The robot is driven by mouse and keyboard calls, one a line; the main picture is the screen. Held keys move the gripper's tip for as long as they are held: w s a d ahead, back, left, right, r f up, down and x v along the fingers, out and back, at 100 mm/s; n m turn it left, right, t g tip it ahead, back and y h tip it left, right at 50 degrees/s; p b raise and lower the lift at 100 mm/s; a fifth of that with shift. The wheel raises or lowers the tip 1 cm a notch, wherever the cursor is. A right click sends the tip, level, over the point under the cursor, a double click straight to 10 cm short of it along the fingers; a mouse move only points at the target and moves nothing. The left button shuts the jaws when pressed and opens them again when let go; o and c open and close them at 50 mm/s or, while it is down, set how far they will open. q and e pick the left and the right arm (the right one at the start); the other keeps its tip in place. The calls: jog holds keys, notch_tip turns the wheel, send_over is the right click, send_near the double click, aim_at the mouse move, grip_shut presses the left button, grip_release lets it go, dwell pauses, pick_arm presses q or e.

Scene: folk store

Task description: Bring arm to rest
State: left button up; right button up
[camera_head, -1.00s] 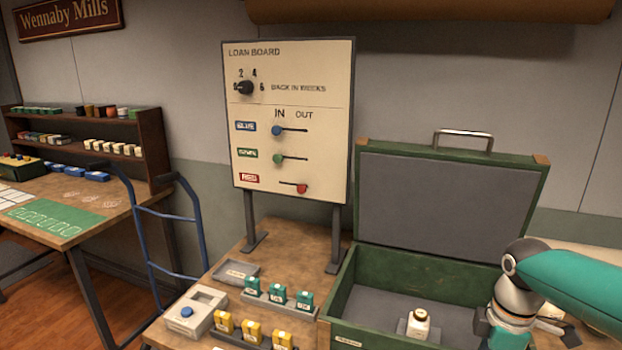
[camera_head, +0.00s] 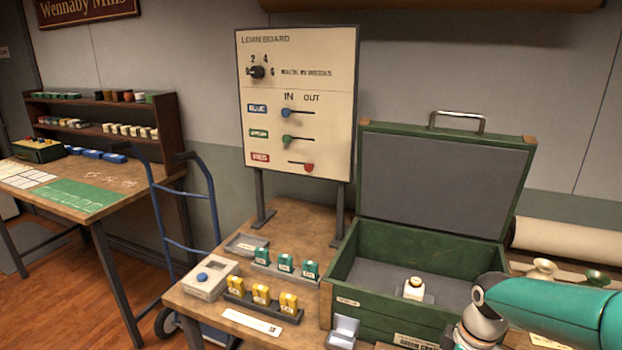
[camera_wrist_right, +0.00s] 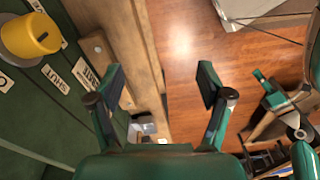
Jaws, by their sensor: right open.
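My right arm (camera_head: 545,297) comes in at the lower right of the head view, in front of the right end of the open green case (camera_head: 375,285). Its gripper is below the head picture's edge. In the right wrist view my right gripper (camera_wrist_right: 161,88) has its two fingers wide apart with nothing between them. Wood floor (camera_wrist_right: 205,75) and a wooden edge (camera_wrist_right: 135,50) show beyond the fingers. My left gripper cannot be made out in either view.
A small white bottle (camera_head: 414,288) stands in the case. The loan board (camera_head: 297,105), yellow packs (camera_head: 262,295) and teal packs (camera_head: 286,263) are on the bench. A yellow knob (camera_wrist_right: 30,37) on a green panel is left of the gripper. Open floor lies beyond the fingers.

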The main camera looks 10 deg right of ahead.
jog(key=s+a+f+m+y, duration=0.2)
jog(key=a+f+m, duration=0.2)
jog(key=a+f, duration=0.8)
jog(key=s+a+f+m, duration=0.3)
jog(key=s+f+m, duration=0.1)
jog(key=s+f, duration=0.2)
jog(key=s+a+f+m+y, duration=0.1)
jog(key=s+a+f+m, duration=0.3)
jog(key=s+f, duration=0.3)
jog(key=shift+f+m, duration=0.4)
jog(key=shift+f, duration=0.1)
